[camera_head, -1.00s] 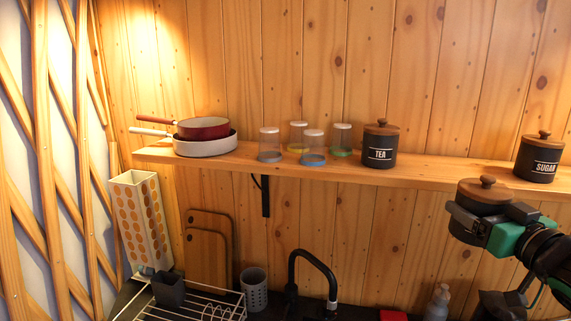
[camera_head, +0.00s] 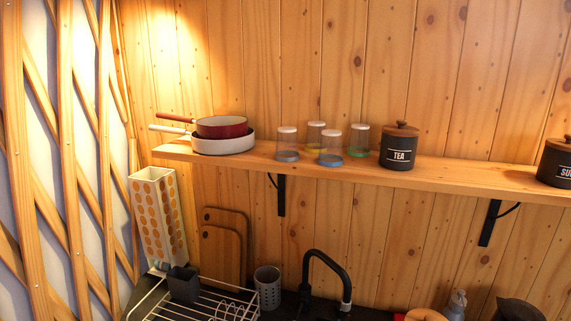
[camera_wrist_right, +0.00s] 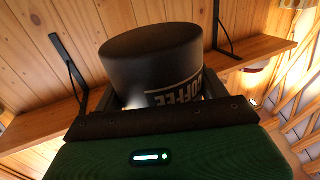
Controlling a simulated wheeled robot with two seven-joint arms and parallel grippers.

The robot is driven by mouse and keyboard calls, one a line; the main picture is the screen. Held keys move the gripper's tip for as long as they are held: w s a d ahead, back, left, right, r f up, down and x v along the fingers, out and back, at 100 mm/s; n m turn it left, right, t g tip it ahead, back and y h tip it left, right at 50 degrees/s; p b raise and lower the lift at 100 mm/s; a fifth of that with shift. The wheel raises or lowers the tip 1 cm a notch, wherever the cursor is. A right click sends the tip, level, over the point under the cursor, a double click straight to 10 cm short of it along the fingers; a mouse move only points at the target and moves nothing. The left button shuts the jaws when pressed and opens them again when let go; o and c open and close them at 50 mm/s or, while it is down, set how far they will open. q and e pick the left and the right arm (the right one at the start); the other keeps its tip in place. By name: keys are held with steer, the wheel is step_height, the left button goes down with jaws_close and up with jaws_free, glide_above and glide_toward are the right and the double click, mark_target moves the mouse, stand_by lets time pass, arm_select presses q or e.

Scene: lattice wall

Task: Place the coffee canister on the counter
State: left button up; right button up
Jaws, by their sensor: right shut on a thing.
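The coffee canister (camera_wrist_right: 150,60) is dark with white COFFEE lettering, which appears upside down in the right wrist view. My right gripper (camera_wrist_right: 160,98) is shut on it, with a finger on each side. In the head view a round brown top (camera_head: 425,314), which looks like the canister's wooden lid, shows at the bottom edge; the rest is cut off. The dark counter (camera_head: 287,304) shows only as a strip along the bottom. I cannot tell whether the canister touches it. My left gripper is not in view.
The shelf (camera_head: 455,174) holds the tea canister (camera_head: 400,147), sugar canister (camera_head: 557,165), several glass jars and two pans (camera_head: 222,140). A black faucet (camera_head: 325,262), dish rack (camera_head: 215,300), utensil cup (camera_head: 267,287), soap bottle (camera_head: 456,305) and black object (camera_head: 517,310) crowd the counter.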

steer(key=s+a+f, duration=0.2)
steer(key=a+f, duration=0.2)
steer(key=f, duration=0.5)
steer(key=shift+a, duration=0.4)
steer(key=shift+d+h, duration=0.15)
steer(key=shift+h, duration=0.15)
step_height(320, 180, down, 12)
steer(key=b, duration=1.2)
steer(key=shift+s+d, duration=0.15)
